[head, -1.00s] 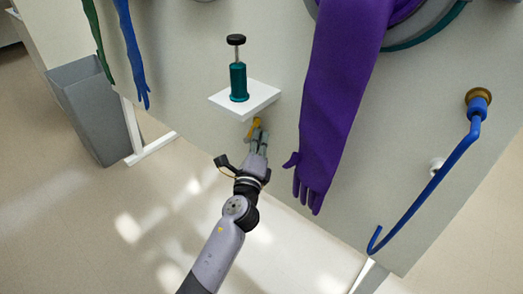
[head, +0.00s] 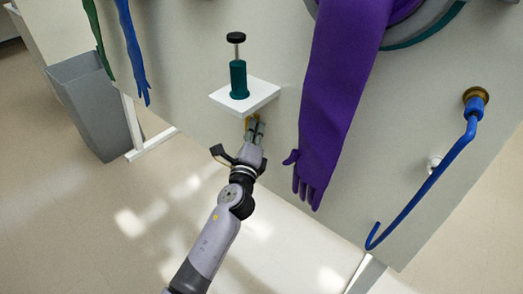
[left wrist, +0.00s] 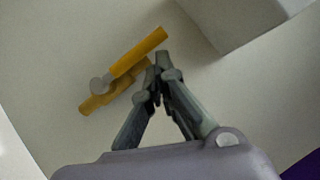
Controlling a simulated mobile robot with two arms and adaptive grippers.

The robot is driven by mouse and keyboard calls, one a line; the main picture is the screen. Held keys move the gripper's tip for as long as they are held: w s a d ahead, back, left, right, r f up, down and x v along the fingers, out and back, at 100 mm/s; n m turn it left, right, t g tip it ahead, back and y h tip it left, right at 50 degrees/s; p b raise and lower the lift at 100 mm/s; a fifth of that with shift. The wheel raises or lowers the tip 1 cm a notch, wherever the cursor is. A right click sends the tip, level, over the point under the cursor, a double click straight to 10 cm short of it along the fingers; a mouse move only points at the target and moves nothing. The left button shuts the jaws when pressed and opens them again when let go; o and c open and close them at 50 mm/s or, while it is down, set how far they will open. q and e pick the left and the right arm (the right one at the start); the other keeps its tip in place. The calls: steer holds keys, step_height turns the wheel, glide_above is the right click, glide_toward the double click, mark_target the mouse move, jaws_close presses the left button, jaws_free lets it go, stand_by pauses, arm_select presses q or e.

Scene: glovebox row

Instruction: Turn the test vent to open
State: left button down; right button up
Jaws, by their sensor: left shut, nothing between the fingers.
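The test vent appears to be the small yellow lever (left wrist: 135,58) on the pale panel; in the left wrist view it slants up to the right, with a second yellow piece and a round grey pin at its lower left. In the head view only a bit of yellow (head: 248,122) shows under the white shelf, mostly hidden by my fingers. My left gripper (head: 255,123) is shut and empty, its fingertips beside the lever. In the left wrist view the tips (left wrist: 157,68) are close to the lever's right side; I cannot tell whether they touch. My right gripper is not in view.
A white shelf (head: 265,97) with a green, black-knobbed device (head: 238,80) sits just above my left gripper. A purple glove (head: 340,100) hangs to the right. A blue bent pipe (head: 425,187) is farther right. A grey bin (head: 95,110) stands left on open floor.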

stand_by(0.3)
arm_select(q)
steer(key=s+a+f, duration=0.1)
steer(key=s, duration=1)
steer(key=shift+s+f, duration=0.4)
steer(key=shift+a+f, duration=0.1)
steer(key=shift+a, duration=0.05)
